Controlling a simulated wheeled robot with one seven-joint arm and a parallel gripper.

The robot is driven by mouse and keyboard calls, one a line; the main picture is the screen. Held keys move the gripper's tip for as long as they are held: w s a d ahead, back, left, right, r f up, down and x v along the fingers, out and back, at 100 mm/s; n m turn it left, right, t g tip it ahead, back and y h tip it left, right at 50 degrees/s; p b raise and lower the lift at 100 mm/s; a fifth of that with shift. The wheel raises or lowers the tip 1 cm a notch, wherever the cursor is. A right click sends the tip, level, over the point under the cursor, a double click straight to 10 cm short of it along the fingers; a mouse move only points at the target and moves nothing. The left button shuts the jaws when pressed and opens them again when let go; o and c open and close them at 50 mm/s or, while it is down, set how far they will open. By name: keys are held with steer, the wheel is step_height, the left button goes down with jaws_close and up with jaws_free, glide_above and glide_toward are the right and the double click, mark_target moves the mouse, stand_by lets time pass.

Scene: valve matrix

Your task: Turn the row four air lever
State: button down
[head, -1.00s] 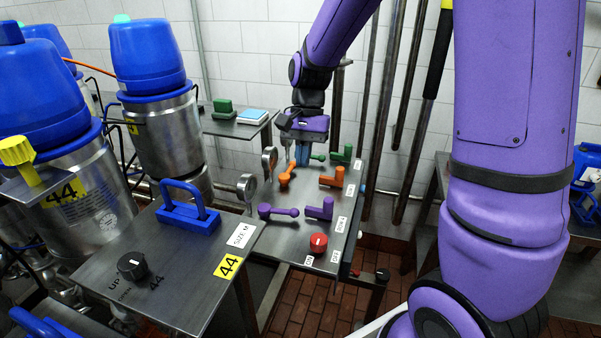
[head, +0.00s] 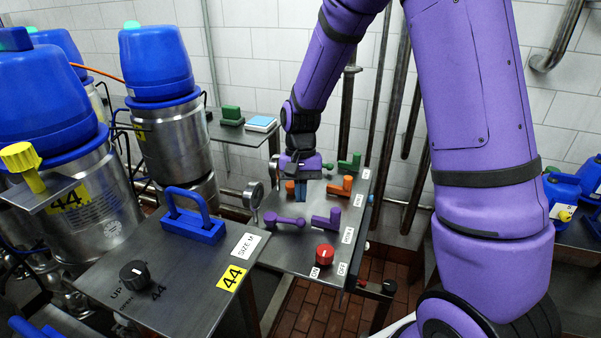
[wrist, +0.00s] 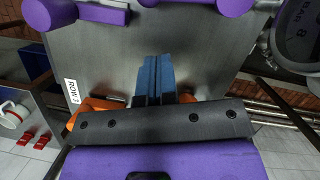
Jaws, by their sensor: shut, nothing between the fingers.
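A metal valve panel (head: 288,247) carries rows of coloured levers. The near row has a purple lever with a round knob (head: 286,220) and a purple T-handle (head: 328,220). Behind are a left orange lever (head: 289,187), partly hidden by my gripper, and a right orange handle (head: 341,187). Farther back is a green handle (head: 350,161); a second green lever (head: 327,166) is barely visible. My gripper (head: 300,192) points down, shut and empty, beside the left orange lever; contact is unclear. In the wrist view its blue fingers (wrist: 155,75) are together. I cannot tell which lever is row four's.
A red knob (head: 324,255) sits at the panel's near end. Round gauges (head: 254,197) stand along its left edge. A front table (head: 185,275) holds a blue handle (head: 192,222) and a black dial (head: 134,273). Pipes (head: 395,105) rise behind the panel at right.

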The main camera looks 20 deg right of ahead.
mark_target(285, 221)
steer(key=shift+s+a+f, duration=0.1)
steer(key=shift+s+a, duration=0.3)
steer(key=shift+s, duration=0.45)
steer(key=shift+s+a+f, duration=0.1)
steer(key=shift+s+a, duration=0.3)
steer(key=shift+s, duration=0.4)
steer(key=shift+s+a+m, duration=0.2)
steer(key=shift+s+m, duration=0.1)
steer(key=shift+s, duration=0.15)
steer(key=shift+s+a, duration=0.1)
steer(key=shift+s, duration=0.25)
steer(key=shift+s+a, duration=0.15)
steer(key=shift+s, duration=0.15)
steer(key=shift+f, duration=0.1)
steer(key=shift+w, duration=0.15)
